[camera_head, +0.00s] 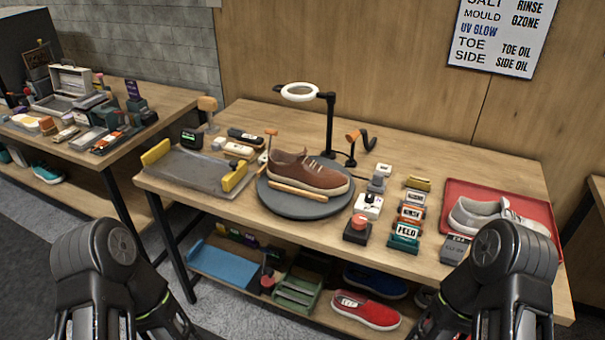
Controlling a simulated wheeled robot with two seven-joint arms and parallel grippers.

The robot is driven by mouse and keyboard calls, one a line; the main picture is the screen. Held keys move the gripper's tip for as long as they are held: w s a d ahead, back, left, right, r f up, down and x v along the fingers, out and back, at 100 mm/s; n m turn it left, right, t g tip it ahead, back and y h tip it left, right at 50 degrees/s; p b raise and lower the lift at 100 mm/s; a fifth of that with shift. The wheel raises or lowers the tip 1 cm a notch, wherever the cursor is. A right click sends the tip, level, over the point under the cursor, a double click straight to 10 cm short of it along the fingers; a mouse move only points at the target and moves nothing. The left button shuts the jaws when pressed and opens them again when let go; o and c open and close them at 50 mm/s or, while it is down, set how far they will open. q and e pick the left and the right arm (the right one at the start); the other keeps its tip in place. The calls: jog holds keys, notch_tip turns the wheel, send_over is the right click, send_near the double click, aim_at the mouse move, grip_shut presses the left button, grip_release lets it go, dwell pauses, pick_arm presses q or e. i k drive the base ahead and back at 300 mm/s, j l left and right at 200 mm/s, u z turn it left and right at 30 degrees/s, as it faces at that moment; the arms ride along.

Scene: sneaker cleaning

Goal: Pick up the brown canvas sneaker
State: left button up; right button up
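The brown canvas sneaker (312,174) has a white sole and sits on a round dark grey turntable (295,208) in the middle of the wooden table. Its toe points right. A tan wooden-looking bar (297,190) lies along its near side. My two arms show at the bottom left and bottom right corners, well short of the sneaker. The fingers of both grippers are not visible. Nothing touches the sneaker from my side.
A ring lamp on a black post (330,125) stands behind the sneaker. A grey tray with yellow ends (195,172) is at left. Labelled blocks (408,215) and a red tray (475,190) with a grey sneaker (497,217) are at right. A red shoe (365,310) is on the lower shelf.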

aim_at(297, 171)
jog(key=j+z, duration=0.1)
jog(key=z, duration=0.35)
jog(key=i+j+z, duration=0.1)
jog(key=z, duration=0.35)
jog(key=j+z, duration=0.2)
jog(key=z, duration=0.25)
jog(key=j+z, duration=0.35)
jog(key=j, duration=0.45)
jog(key=k+j+z, duration=0.1)
jog(key=j+z, duration=0.2)
jog(key=j, duration=0.45)
